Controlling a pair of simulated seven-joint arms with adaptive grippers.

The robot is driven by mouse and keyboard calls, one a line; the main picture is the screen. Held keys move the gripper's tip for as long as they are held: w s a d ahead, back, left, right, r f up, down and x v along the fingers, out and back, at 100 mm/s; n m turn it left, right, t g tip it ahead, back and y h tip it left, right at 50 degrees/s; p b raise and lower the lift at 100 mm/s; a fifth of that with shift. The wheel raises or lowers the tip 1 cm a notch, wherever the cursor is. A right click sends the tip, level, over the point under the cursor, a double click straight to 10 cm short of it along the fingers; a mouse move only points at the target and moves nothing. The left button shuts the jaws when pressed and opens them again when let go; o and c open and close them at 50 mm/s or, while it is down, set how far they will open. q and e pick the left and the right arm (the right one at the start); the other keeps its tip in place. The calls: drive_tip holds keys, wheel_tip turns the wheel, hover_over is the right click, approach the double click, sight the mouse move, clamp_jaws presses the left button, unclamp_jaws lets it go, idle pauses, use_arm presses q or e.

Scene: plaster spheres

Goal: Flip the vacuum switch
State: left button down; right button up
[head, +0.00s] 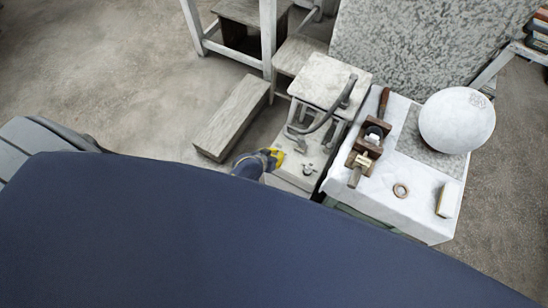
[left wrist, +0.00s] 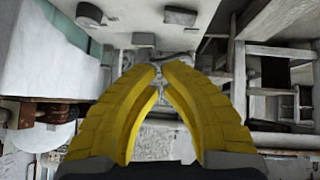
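A pale grey box-like unit (head: 290,182) stands low beside the white table, with a dark curved hose (head: 325,118) above it. Small metal fittings (head: 308,169) sit on its top. I cannot tell which part is the vacuum switch. My left gripper (head: 272,157), with yellow fingers, is at the unit's left side in the head view. In the left wrist view its fingertips (left wrist: 160,68) almost meet, with only a narrow gap and nothing seen between them. Small grey fittings (left wrist: 180,15) lie on a pale surface beyond the tips. My right gripper is not in view.
A white-covered table (head: 395,195) to the right holds a plaster sphere (head: 457,120), a wooden clamp-like tool (head: 366,152) and a ring (head: 400,190). A wooden block (head: 232,117) lies on the floor to the left. A small white stool (head: 325,78) stands behind the unit.

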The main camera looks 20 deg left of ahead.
use_arm(q)
drive_tip(key=v, duration=0.4)
drive_tip(key=shift+s+d+r, duration=0.1)
drive_tip(key=shift+d, duration=0.35)
drive_tip(key=s+a+f+m+g+y, duration=0.2)
drive_tip(key=s+a+f+g, duration=0.15)
drive_tip(key=s+f, duration=1.55)
drive_tip(key=s+a+f+g, duration=0.1)
drive_tip(key=s+f, duration=0.2)
drive_tip(key=s, duration=0.4)
drive_tip(key=s+a+f+g, duration=0.1)
drive_tip(key=s+f, duration=0.3)
drive_tip(key=s, duration=0.3)
drive_tip(key=s+a+f+m+g, duration=0.1)
drive_tip(key=s+a+f+g, duration=0.1)
drive_tip(key=s+f, duration=0.2)
drive_tip(key=s, duration=0.3)
drive_tip(key=shift+s, duration=0.4)
drive_tip(key=shift+f, duration=0.1)
